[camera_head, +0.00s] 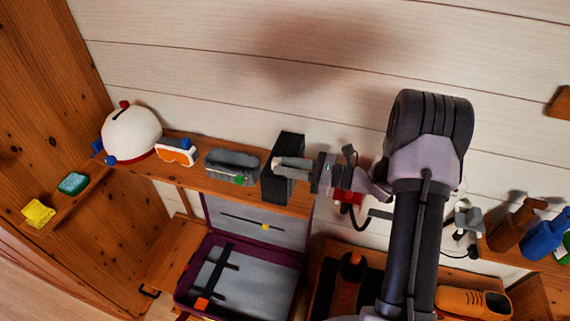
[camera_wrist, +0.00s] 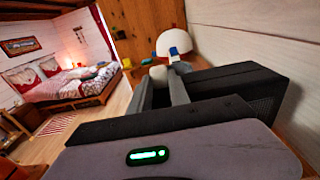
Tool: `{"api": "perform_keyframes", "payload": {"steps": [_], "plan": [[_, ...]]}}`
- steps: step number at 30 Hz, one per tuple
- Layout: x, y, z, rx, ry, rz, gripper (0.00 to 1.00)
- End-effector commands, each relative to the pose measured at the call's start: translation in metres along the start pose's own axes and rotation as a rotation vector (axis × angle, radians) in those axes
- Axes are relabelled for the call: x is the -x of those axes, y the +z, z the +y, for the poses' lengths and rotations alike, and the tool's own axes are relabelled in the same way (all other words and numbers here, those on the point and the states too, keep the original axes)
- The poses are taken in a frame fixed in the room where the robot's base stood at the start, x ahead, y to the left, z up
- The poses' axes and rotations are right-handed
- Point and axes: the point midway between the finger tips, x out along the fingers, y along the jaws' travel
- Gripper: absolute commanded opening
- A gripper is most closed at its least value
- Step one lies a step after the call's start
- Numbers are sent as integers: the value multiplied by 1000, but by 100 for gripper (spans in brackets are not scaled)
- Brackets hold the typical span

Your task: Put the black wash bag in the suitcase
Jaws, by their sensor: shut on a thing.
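The black wash bag (camera_head: 287,143) is a dark upright box at the right part of the wall shelf. My gripper (camera_head: 280,163) reaches it from the right, its fingers closed on it. In the wrist view the bag (camera_wrist: 250,82) fills the right side beside my fingers (camera_wrist: 162,80). I cannot tell whether its bottom touches the shelf. The open suitcase (camera_head: 180,292) lies below the shelf, with a purple rim and grey lining. Its lid stands up at the back. A black strap with an orange piece lies inside.
On the shelf (camera_head: 205,184), left of the bag, are a grey pouch (camera_head: 228,163), white goggles with an orange lens (camera_head: 176,153) and a white helmet (camera_head: 131,130). Orange-and-black shoes (camera_head: 470,302) sit at lower right. Bottles (camera_head: 512,228) stand at far right. A bed (camera_wrist: 68,84) is across the room.

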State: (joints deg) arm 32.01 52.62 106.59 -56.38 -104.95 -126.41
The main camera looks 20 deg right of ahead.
Motion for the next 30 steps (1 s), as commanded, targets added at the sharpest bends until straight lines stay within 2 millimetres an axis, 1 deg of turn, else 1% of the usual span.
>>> {"api": "perform_keyframes", "payload": {"steps": [5, 9, 10, 13, 21, 24, 26, 30], "plan": [[0, 0, 0, 1, 0, 0, 0], [0, -3, 0, 1, 0, 0, 0], [0, -3, 0, -1, 0, 0, 24], [0, -2, 0, -1, 0, 0, 44], [0, -1, 0, -1, 0, 0, 44], [1, 4, 0, 0, -1, 0, 44], [14, 0, -1, 0, -4, 0, 44], [56, -2, -1, 1, -6, 0, 44]]}}
